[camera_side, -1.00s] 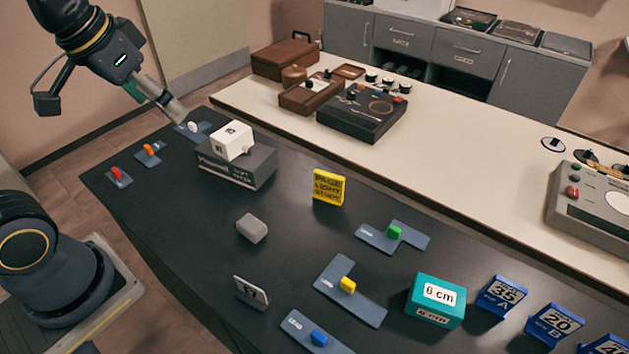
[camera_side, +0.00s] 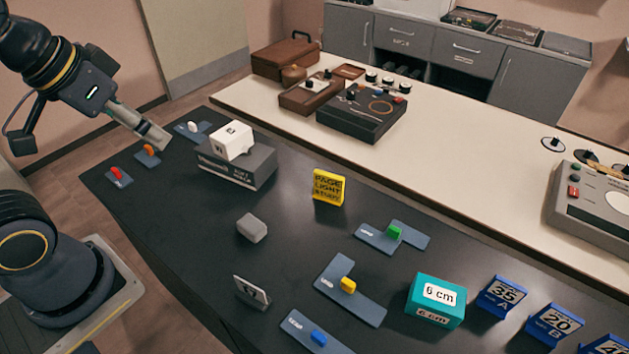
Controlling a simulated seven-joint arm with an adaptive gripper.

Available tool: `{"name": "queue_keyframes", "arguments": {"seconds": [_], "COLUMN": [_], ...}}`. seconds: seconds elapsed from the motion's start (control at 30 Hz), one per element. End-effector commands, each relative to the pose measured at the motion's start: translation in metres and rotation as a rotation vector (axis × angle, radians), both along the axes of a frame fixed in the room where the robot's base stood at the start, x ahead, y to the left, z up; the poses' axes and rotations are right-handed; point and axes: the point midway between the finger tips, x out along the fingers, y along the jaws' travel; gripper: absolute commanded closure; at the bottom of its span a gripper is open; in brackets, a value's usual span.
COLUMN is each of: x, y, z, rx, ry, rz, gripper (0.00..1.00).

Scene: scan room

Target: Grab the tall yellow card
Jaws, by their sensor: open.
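The tall yellow card (camera_side: 328,187) stands upright on the dark table, right of the middle of the picture, with dark lettering on its face. My gripper (camera_side: 162,140) is at the upper left, above the table's far left end, well apart from the card. It is open with nothing seen in it, though its fingers are small and seen from the side. The dark grey box and white block lie between it and the card in the picture.
A dark box (camera_side: 237,168) carries a white block (camera_side: 232,140).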

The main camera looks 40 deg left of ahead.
Motion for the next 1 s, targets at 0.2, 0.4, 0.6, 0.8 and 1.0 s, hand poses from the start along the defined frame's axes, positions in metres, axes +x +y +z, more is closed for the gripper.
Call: {"name": "queue_keyframes", "arguments": {"seconds": [0.2,0.4,0.6,0.8,1.0], "x": [0.0,0.0,0.0,0.004,0.067], "y": [0.0,0.0,0.0,0.0,0.008], "z": [0.0,0.0,0.0,0.003,0.045], "rx": [0.0,0.0,0.0,-0.026,-0.15], "ry": [0.0,0.0,0.0,-0.02,-0.147], "rz": [0.0,0.0,0.0,0.05,0.236], "gripper": [0.07,0.0,0.0,0.0,0.0]}}
